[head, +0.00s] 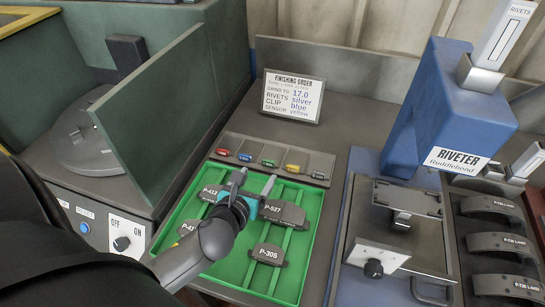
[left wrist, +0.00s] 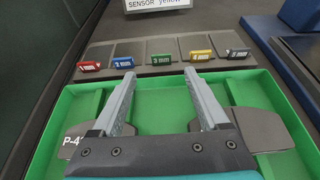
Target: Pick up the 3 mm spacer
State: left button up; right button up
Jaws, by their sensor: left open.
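The 3 mm spacer is a small green block (head: 268,162) in the middle slot of the dark spacer rack (left wrist: 145,48). In the left wrist view the green spacer (left wrist: 161,59) shows its "3 mm" label, just beyond and between my fingertips. My left gripper (head: 255,180) is open and empty, with its fingers spread (left wrist: 160,78) over the far part of the green tray (head: 236,265). The fingers are apart from the spacer. My right gripper is not in view.
Red (left wrist: 89,66), blue (left wrist: 123,62), yellow (left wrist: 201,55) and grey (left wrist: 238,53) spacers flank the green one. Pads such as P-305 (head: 266,254) lie in the tray. An order sign (head: 293,97) stands behind the rack. A blue riveter (head: 440,105) is at right, a green-walled machine at left.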

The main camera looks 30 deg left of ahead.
aim_at(268, 162)
pick_arm(q)
jog(key=shift+b+x, duration=0.75)
jog(key=shift+x, duration=2.85)
jog(key=shift+r, duration=0.15)
jog(key=shift+d, duration=0.1)
grip_shut()
